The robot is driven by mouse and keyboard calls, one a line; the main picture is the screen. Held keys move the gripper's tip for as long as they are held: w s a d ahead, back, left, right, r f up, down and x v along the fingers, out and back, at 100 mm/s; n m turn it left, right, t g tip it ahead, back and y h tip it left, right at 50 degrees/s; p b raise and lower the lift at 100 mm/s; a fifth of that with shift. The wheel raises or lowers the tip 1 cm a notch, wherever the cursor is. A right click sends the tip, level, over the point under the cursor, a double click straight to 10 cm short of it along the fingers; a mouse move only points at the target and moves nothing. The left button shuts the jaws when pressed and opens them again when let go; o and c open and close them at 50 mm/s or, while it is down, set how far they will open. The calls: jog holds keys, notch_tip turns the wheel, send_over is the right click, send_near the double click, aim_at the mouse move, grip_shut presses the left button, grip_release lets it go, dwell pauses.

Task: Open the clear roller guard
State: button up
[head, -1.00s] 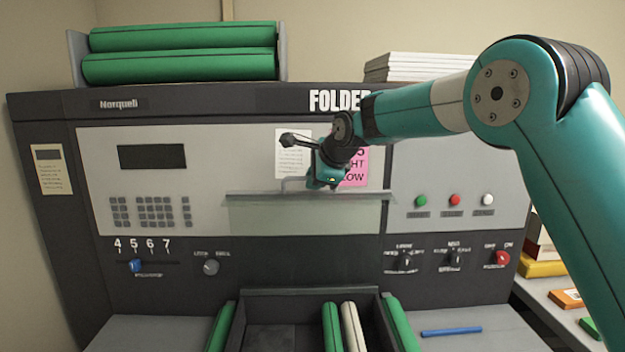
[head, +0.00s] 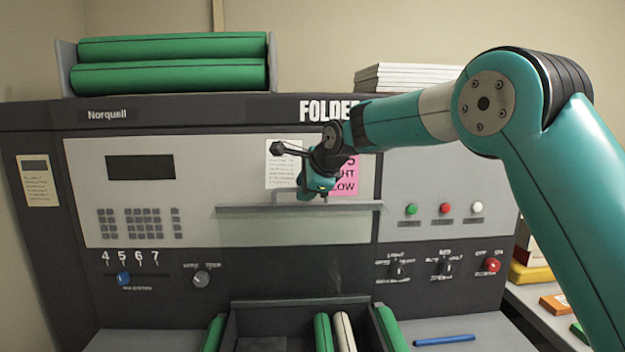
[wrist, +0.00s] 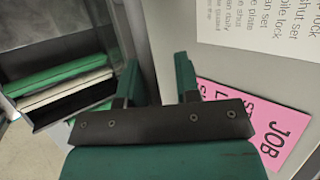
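The clear roller guard (head: 285,231) is a see-through pale panel on the front of the folder machine, with a grey bar (head: 350,207) along its top edge. It appears closed flat against the machine. A small handle sits on the bar, mostly hidden by my gripper. My gripper (head: 306,193) is at the bar's middle, pointing down, close to the handle; I cannot tell if it touches. In the wrist view my gripper (wrist: 157,72) has its two green fingers apart, with nothing clearly held between them.
A white note (head: 284,165) and a pink sign (head: 347,176) are behind my gripper. Below the guard, a dark tray (head: 300,303) holds green and cream rollers. Buttons and knobs line the panel's right. A blue rod (head: 445,340) lies on the right shelf.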

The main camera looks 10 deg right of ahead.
jog(key=b+v, duration=0.5)
jog(key=v, duration=1.2)
jog(key=shift+r, duration=0.15)
jog(key=shift+s+d, duration=0.1)
jog(key=s+a+f+n+g+b, duration=0.1)
jog(key=s+f+n+g, duration=0.3)
jog(key=s+f+n, duration=0.8)
jog(key=s+a+f+n+g+b, duration=0.2)
jog(key=s+f+n, duration=1.1)
jog(key=s, duration=1)
notch_tip(320, 180, down, 2)
jog(key=shift+a+f+g+y, duration=0.25)
jog(key=shift+a+g, duration=0.4)
jog(key=shift+g, duration=0.45)
jog(key=shift+o, duration=0.4)
jog(key=shift+w+r, duration=0.1)
jog(key=shift+d, duration=0.1)
